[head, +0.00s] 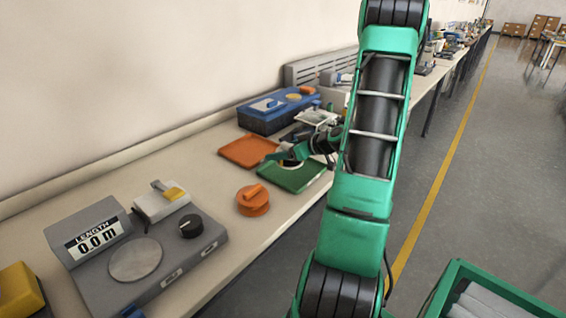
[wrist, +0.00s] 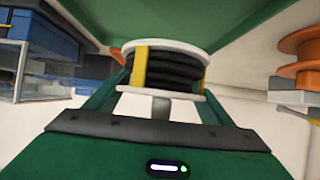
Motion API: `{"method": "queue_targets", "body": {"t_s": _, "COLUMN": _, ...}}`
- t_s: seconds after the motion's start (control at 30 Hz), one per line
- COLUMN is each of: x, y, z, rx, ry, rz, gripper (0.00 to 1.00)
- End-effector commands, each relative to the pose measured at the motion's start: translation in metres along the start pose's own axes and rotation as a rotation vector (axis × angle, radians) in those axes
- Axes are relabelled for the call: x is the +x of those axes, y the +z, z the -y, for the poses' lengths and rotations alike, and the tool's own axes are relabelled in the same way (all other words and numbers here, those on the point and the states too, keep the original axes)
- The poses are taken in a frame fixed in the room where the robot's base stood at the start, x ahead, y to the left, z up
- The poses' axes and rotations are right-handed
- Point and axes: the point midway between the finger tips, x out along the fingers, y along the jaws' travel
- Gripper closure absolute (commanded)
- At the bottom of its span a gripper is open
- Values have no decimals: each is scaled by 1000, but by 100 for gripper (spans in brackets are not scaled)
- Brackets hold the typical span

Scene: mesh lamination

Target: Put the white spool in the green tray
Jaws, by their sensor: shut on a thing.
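The white spool (wrist: 178,70), wound with black cable and marked with a yellow band, is between the fingers of my gripper (wrist: 152,100) in the wrist view. My gripper is shut on it. The green tray (head: 312,178) lies on the bench in the head view, partly behind my arm. My gripper (head: 290,160) is low over the tray's left part, and the spool there is mostly hidden. In the wrist view the tray's green surface (wrist: 130,18) fills the top, close to the spool's flange. I cannot tell whether they touch.
An orange tray (head: 247,151) lies left of the green tray, with a blue box (head: 272,113) behind. An orange spool (head: 252,202) stands on the bench in front. A grey length-measuring device (head: 165,258) is at the near left. A green crate (head: 452,283) is at the lower right.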

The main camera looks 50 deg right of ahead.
Motion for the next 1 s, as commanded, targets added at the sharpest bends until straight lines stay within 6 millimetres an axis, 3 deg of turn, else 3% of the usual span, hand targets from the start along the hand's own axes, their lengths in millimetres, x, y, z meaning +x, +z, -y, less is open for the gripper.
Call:
{"method": "queue_targets", "body": {"t_s": 0.2, "x": 7, "y": 8, "z": -17, "rx": 0, "ry": 1, "rz": -1, "gripper": 53}}
{"method": "queue_targets", "body": {"t_s": 0.6, "x": 26, "y": 42, "z": -17, "rx": 2, "ry": 0, "rz": -1, "gripper": 53}}
{"method": "queue_targets", "body": {"t_s": 0.93, "x": 27, "y": 44, "z": -17, "rx": 1, "ry": 1, "rz": -1, "gripper": 53}}
{"method": "queue_targets", "body": {"t_s": 0.97, "x": 27, "y": 44, "z": -17, "rx": 0, "ry": 1, "rz": -1, "gripper": 20}}
{"method": "queue_targets", "body": {"t_s": 1.0, "x": 27, "y": 44, "z": -18, "rx": 0, "ry": 2, "rz": -1, "gripper": 10}}
